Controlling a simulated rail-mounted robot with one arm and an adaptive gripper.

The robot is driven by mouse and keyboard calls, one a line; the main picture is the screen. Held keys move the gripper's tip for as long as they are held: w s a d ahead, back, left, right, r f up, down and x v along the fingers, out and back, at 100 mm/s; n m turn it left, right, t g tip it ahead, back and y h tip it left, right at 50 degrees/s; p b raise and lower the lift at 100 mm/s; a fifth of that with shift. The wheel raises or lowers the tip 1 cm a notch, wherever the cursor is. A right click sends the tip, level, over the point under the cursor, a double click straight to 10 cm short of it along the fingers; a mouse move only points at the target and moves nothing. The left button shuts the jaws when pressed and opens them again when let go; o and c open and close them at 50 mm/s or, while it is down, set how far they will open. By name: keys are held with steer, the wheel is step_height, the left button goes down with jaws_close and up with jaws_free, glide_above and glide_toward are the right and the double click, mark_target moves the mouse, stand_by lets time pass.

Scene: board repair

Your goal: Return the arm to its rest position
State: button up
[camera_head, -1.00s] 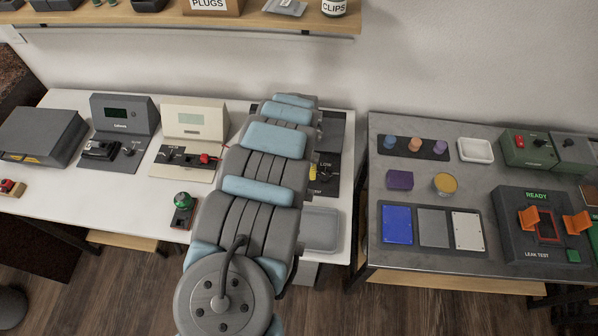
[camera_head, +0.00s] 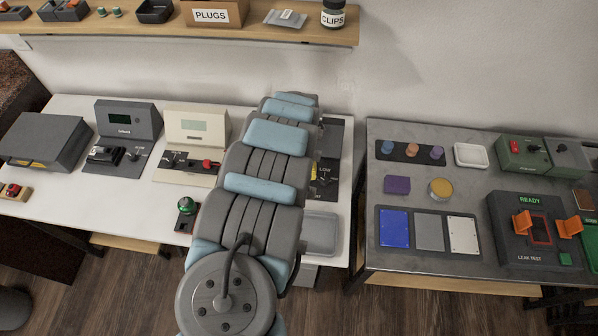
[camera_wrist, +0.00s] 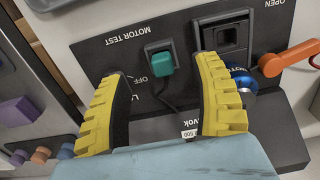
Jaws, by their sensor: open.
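My gripper (camera_wrist: 165,100) shows in the wrist view as two yellow-and-black fingers, spread apart with nothing between them. It hangs over a dark panel (camera_wrist: 112,62) marked MOTOR TEST. A teal switch or plug (camera_wrist: 162,62) on the panel lies just beyond the fingertips, apart from them. A blue round part (camera_wrist: 241,78) is beside the right finger, and I cannot tell if they touch. In the head view my arm stretches over the white table and hides most of the gripper and part of the dark panel (camera_head: 333,135).
An orange lever (camera_wrist: 290,58) stands at the wrist view's right. In the head view, a white table (camera_head: 60,205) holds several instruments, with a grey table (camera_head: 385,270) and leak tester (camera_head: 530,255) at right. A shelf (camera_head: 110,28) with bins runs above.

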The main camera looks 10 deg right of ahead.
steer(key=shift+r+p, duration=1.35)
steer(key=shift+r, duration=0.4)
